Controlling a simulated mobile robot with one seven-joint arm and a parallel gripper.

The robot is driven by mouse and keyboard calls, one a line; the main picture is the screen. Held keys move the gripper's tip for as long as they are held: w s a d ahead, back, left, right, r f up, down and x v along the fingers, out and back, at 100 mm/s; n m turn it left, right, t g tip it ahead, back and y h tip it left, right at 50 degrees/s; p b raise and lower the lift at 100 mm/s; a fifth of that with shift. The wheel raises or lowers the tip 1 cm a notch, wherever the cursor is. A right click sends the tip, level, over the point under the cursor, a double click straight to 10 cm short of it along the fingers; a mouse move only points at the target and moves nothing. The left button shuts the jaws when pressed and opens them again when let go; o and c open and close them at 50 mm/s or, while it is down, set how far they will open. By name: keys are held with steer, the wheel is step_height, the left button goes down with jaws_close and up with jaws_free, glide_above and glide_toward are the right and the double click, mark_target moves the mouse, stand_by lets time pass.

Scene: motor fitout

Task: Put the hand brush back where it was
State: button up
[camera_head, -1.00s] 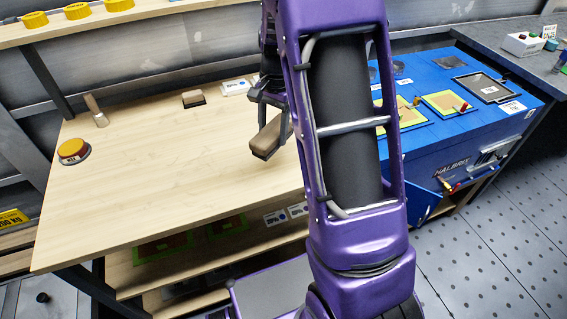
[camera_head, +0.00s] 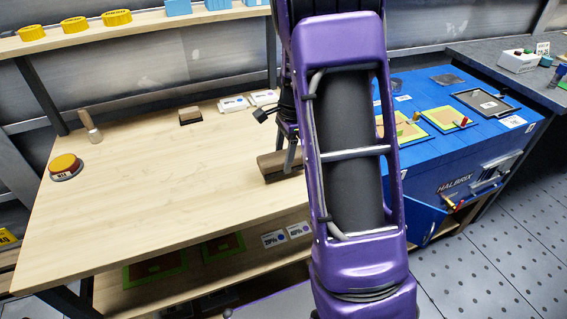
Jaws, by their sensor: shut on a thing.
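My gripper (camera_head: 288,150) is partly hidden behind my own purple arm. It is shut on a brown wooden block-shaped thing (camera_head: 275,166), which looks like the hand brush. The brush is over the right part of the wooden bench top (camera_head: 160,200). Its right end is hidden by the arm. I cannot tell whether it touches the bench or hangs just above it.
On the bench are a small brown block with a dark base (camera_head: 190,116), a wooden-handled tool (camera_head: 90,126), an orange-topped round button (camera_head: 66,166) and white cards (camera_head: 236,104). A blue cabinet (camera_head: 450,160) stands right. The bench's middle is clear.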

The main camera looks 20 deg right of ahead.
steer(key=shift+f, duration=0.85)
steer(key=shift+f, duration=0.1)
steer(key=o, duration=1.3)
steer(key=shift+f, duration=0.1)
steer(key=r, duration=0.4)
steer(key=d+r+p, duration=0.1)
steer(key=r, duration=0.3)
steer(key=r+p, duration=0.1)
steer(key=r, duration=0.3)
steer(key=shift+d+r, duration=0.15)
steer(key=shift+d, duration=0.25)
